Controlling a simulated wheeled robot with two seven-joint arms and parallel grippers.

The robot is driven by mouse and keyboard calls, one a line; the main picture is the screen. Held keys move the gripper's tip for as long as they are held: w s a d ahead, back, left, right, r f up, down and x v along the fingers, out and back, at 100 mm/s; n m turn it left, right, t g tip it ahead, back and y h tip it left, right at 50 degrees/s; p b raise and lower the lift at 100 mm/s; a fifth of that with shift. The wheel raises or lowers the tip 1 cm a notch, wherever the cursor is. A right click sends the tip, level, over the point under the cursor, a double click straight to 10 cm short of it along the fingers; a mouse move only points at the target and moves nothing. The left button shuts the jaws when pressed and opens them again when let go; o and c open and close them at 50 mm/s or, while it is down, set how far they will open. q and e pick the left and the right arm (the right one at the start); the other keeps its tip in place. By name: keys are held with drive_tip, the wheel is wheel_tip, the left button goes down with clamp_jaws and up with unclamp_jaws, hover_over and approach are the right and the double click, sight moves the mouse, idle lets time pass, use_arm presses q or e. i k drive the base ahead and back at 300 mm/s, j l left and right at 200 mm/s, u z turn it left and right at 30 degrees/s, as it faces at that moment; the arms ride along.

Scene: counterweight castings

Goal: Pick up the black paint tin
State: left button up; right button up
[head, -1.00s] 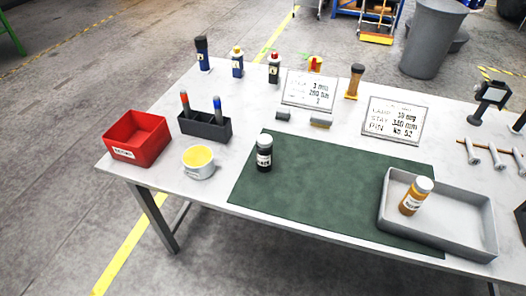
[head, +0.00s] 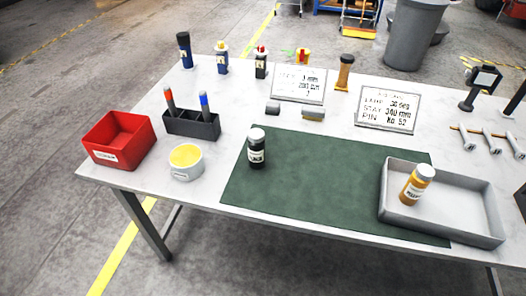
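The black paint tin (head: 257,150) stands upright on the green mat (head: 310,185), near the mat's left back corner. It has a white lid and a pale label with dark letters. Nothing touches it. Neither of my grippers shows in the head view.
A yellow-filled white cup (head: 186,163), a red bin (head: 119,141) and a dark marker holder (head: 191,123) stand left of the mat. A grey tray (head: 452,215) at right holds an amber jar (head: 416,186). Two signs and several bottles stand behind. The middle of the mat is clear.

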sight(256, 152)
drive_tip(key=i+j+z, duration=0.15)
drive_tip(key=j+z, duration=0.2)
drive_tip(key=i+j+z, duration=0.1)
drive_tip(key=j+z, duration=0.55)
drive_tip(key=j, duration=0.15)
